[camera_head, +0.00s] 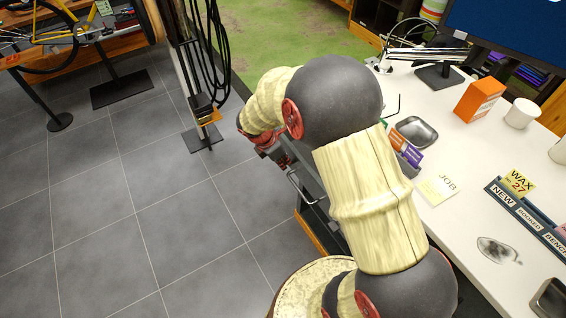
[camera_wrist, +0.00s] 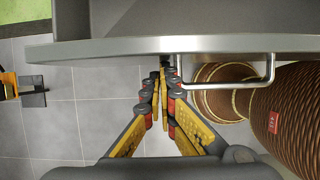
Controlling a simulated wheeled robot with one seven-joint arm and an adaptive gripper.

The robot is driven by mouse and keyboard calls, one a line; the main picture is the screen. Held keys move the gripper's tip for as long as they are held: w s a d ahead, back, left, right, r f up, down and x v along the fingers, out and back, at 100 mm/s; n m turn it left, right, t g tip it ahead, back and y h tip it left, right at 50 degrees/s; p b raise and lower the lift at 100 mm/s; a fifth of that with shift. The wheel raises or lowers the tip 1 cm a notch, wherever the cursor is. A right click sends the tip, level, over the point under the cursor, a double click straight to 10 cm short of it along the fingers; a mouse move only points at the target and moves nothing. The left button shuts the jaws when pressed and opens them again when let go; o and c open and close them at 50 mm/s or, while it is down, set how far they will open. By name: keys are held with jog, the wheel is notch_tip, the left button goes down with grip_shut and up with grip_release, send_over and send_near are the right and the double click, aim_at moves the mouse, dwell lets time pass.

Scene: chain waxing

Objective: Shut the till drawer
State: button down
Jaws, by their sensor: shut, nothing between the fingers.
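The till drawer (camera_head: 312,190) is dark grey and stands out from the left side of the white counter, partly hidden behind my arm. Its metal bar handle shows on the front in the head view. In the wrist view, the drawer's grey front edge (camera_wrist: 110,48) crosses the top, with the handle (camera_wrist: 228,86) right of centre. My gripper (camera_wrist: 163,72) is shut and empty. Its fingertips are at the drawer front, just left of the handle bar; I cannot tell whether they touch. In the head view my gripper is mostly hidden by my arm.
The white counter (camera_head: 470,240) holds a metal tray (camera_head: 416,131), an orange box (camera_head: 479,100), a white cup (camera_head: 521,113), cards and a labelled rack (camera_head: 525,215). A black stand (camera_head: 202,138) with hanging chains stands left. Grey tiled floor (camera_head: 150,230) is clear.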

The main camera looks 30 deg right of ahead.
jog(key=d+p, duration=0.1)
jog(key=d, duration=0.4)
jog(key=d+p, duration=0.2)
jog(key=d, duration=0.4)
jog(key=d+p, duration=0.2)
jog(key=d, duration=0.4)
jog(key=shift+w+d, duration=0.15)
jog(key=shift+w, duration=0.15)
jog(key=shift+r, duration=0.1)
jog(key=shift+w+a, duration=0.1)
jog(key=shift+a, duration=0.15)
jog(key=a, duration=0.2)
jog(key=a+r, duration=0.1)
jog(key=a, duration=0.1)
jog(key=shift+a+p, duration=0.1)
jog(key=shift+p, duration=0.25)
jog(key=v, duration=0.8)
jog(key=shift+s+a+r+p, duration=0.15)
jog(key=shift+s+r+p, duration=0.1)
jog(key=shift+r+p, duration=0.15)
